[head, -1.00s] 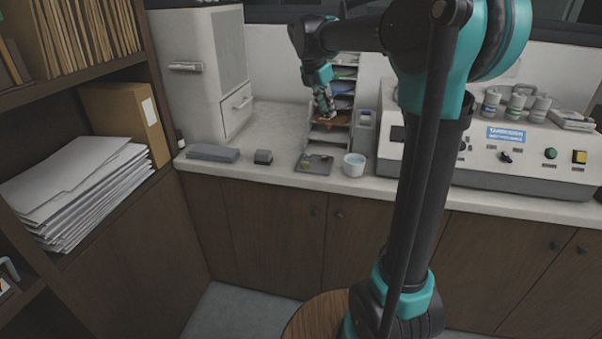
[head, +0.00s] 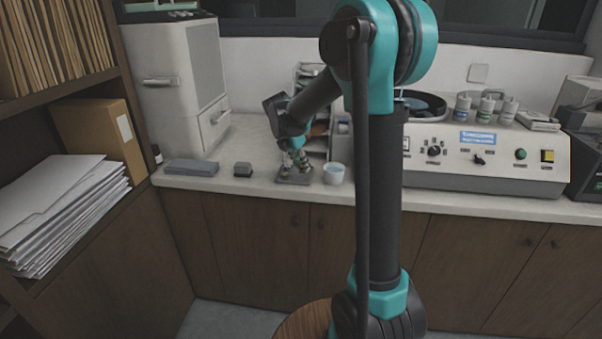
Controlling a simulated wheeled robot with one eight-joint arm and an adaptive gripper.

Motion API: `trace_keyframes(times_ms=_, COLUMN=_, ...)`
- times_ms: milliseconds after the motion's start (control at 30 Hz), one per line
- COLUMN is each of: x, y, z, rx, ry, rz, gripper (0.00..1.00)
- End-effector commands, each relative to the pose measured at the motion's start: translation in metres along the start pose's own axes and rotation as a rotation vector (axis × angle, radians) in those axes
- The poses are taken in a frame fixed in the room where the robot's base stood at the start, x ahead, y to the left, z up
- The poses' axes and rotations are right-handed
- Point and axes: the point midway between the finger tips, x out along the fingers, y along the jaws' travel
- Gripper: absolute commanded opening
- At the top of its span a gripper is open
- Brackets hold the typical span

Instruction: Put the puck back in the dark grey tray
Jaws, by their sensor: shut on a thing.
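The dark grey tray (head: 294,179) lies flat near the front edge of the counter, left of a white cup. My gripper (head: 299,162) is low over the tray, pointing down. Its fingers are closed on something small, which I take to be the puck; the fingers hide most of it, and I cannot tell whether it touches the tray. The tray's back part is partly hidden behind the gripper.
The white cup (head: 333,174) stands close to the tray's right side. A paper sorter rack (head: 315,142) stands behind, and the press console (head: 485,155) is at right.

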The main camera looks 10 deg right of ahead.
Motion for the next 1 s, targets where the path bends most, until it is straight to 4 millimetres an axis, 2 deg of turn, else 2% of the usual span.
trace_keyframes(times_ms=300, x=0.033, y=0.0, z=-0.014, rx=0.0, ry=0.0, rz=0.0, gripper=0.0)
trace_keyframes(times_ms=667, x=0.036, y=0.0, z=-0.015, rx=0.0, ry=0.0, rz=0.0, gripper=0.0)
trace_keyframes(times_ms=700, x=0.035, y=0.0, z=-0.015, rx=0.0, ry=0.0, rz=0.0, gripper=0.29)
trace_keyframes(times_ms=733, x=0.035, y=0.0, z=-0.015, rx=0.0, ry=0.0, rz=0.0, gripper=0.33)
trace_keyframes(times_ms=1000, x=0.035, y=0.0, z=-0.015, rx=0.0, ry=0.0, rz=0.0, gripper=0.33)
